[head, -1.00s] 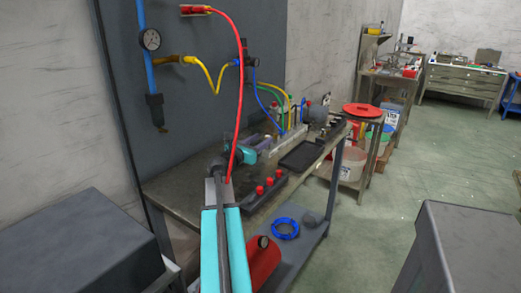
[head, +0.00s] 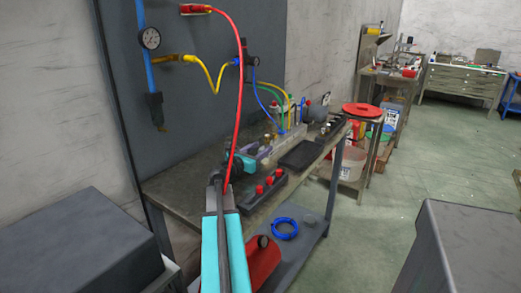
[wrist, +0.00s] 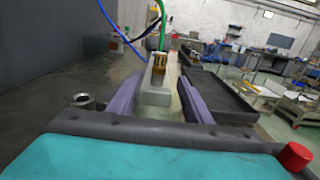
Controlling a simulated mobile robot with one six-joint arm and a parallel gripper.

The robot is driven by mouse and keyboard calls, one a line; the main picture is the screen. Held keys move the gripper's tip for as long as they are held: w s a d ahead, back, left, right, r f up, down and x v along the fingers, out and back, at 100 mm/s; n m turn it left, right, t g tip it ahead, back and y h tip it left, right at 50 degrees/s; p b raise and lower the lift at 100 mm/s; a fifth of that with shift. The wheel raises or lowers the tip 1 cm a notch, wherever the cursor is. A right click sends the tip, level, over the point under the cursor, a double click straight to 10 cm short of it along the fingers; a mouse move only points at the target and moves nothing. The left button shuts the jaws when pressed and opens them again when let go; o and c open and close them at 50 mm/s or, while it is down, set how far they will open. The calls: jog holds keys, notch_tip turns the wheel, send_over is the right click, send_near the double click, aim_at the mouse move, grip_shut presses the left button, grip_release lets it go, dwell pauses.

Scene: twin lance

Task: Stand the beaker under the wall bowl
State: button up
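My gripper (head: 266,148) is low over the workbench, and its two purple fingers (wrist: 122,102) are spread apart in the wrist view. A pale block with a brass fitting (wrist: 159,66) shows between and beyond the fingers; I see no contact. A dark bowl (head: 155,108) hangs at the lower end of the blue wall pipe, left of my arm. I cannot pick out the beaker for certain. A small grey metallic cylinder (wrist: 84,101) stands left of the fingers in the wrist view.
The bench top (head: 180,190) is bare at its left, below the bowl. A block with red knobs (head: 265,188) and a black tray (head: 300,154) lie on the bench. A red hose (head: 238,110) hangs across my arm. Grey cabinets stand at both sides.

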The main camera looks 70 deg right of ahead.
jog(key=shift+o, duration=1.3)
jog(key=shift+a+r, duration=0.1)
jog(key=shift+r, duration=0.1)
jog(key=v, duration=1.1)
jog(key=shift+w+a+b, duration=0.1)
jog(key=shift+a+b, duration=0.15)
jog(key=shift+b, duration=0.15)
jog(key=shift+a, duration=0.15)
jog(key=shift+r, duration=0.1)
